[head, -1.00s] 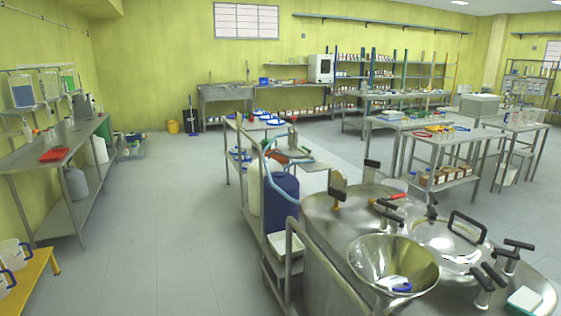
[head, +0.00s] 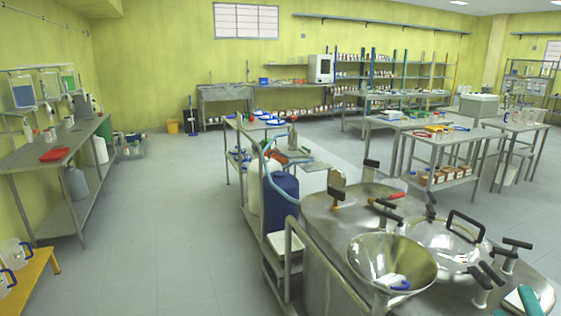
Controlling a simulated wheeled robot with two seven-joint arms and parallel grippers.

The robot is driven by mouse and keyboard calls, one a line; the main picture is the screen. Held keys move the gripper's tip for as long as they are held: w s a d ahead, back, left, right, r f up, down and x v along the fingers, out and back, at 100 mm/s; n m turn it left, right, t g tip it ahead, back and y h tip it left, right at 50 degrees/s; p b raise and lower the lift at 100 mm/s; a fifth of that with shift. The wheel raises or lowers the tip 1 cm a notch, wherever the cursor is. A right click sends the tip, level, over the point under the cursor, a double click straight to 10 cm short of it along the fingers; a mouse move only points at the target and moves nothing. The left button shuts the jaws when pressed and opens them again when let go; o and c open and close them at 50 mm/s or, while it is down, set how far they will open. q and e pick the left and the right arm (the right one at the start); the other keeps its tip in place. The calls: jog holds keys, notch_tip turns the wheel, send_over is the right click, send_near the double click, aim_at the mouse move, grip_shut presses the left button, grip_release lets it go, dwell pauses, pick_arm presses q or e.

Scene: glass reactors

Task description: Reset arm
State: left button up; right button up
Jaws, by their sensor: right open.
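My right gripper (head: 530,302) shows only as a small teal part at the bottom right edge of the head view. It is open, with nothing seen in it; most of it is cut off by the frame. It is in front of a small white item (head: 512,298) on the steel reactor lid (head: 330,212); I cannot tell whether they touch. A wide steel funnel (head: 368,252) stands to its left, with a small blue and white item (head: 397,283) inside. My left gripper is out of the picture.
Black-handled clamps (head: 485,275) and a clear domed lid (head: 435,240) stand up from the reactor. A blue drum (head: 280,195) and a steel rail (head: 287,262) are on its left. The grey floor (head: 170,210) on the left is clear.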

jog(key=s+a+f+m+g, duration=0.2)
jog(key=f+m+g, duration=0.35)
jog(key=f, duration=0.35)
jog(key=s+a+f+m+g, duration=0.25)
jog(key=f+m+g, duration=0.25)
jog(key=f+m, duration=0.3)
jog(key=s+a+f+m+g+y, duration=0.1)
jog(key=s+a+f+g+y, duration=0.4)
jog(key=s+a+f+g, duration=0.5)
jog(key=s+a+f+t, duration=0.1)
jog(key=s+f, duration=0.1)
jog(key=f, duration=1.2)
jog(key=s+a+f, duration=0.1)
jog(key=f, duration=1.3)
jog(key=s+d+f+g, duration=0.1)
jog(key=s+d+f, duration=0.1)
jog(key=s+f, duration=1.2)
jog(key=shift+s+d+f, duration=0.15)
jog(key=shift+s+d, duration=0.1)
jog(key=shift+s, duration=0.75)
